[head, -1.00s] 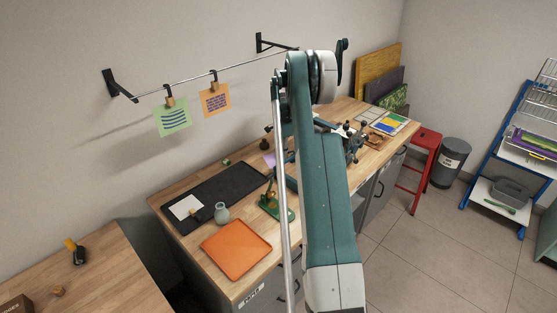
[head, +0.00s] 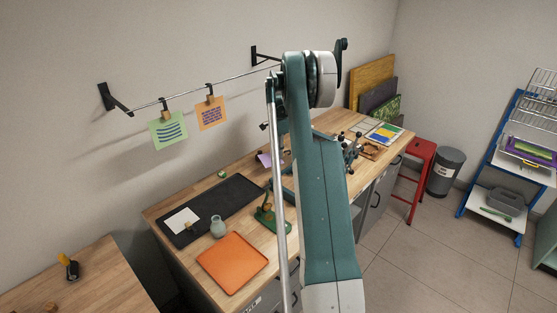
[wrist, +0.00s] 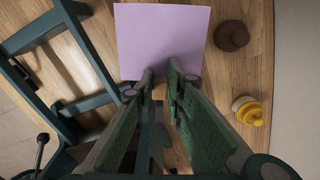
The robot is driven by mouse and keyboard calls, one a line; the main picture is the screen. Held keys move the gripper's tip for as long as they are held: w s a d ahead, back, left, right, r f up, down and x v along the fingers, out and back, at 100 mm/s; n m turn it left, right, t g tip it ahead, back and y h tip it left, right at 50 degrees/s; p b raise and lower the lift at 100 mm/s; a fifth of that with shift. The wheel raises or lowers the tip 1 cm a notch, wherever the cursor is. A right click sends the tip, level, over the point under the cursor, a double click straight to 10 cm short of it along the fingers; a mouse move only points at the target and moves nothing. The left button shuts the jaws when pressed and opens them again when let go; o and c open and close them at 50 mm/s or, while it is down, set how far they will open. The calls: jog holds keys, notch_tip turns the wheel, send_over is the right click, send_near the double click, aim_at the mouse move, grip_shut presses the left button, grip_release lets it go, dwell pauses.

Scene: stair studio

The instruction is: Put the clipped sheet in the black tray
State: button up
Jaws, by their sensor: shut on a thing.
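In the wrist view, my gripper (wrist: 160,80) is shut on a small wooden clip (wrist: 159,92) at the near edge of a purple sheet (wrist: 162,40). The purple sheet also shows in the head view (head: 264,160), partly hidden by my arm. My gripper is hidden behind my arm in the head view. A long black flat tray or mat (head: 232,194) lies on the bench left of the purple sheet; I cannot tell whether it has a rim. A white sheet (head: 178,220) with a small clip lies at its left end.
An orange tray (head: 232,262), a grey-green vase (head: 217,227) and a green stand (head: 266,217) are near the black piece. A green sheet (head: 168,129) and an orange sheet (head: 211,113) hang from the wall rail. The wrist view shows a yellow-capped bottle (wrist: 248,110) and a dark frame (wrist: 60,60).

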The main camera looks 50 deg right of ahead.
jog(key=shift+r, duration=1)
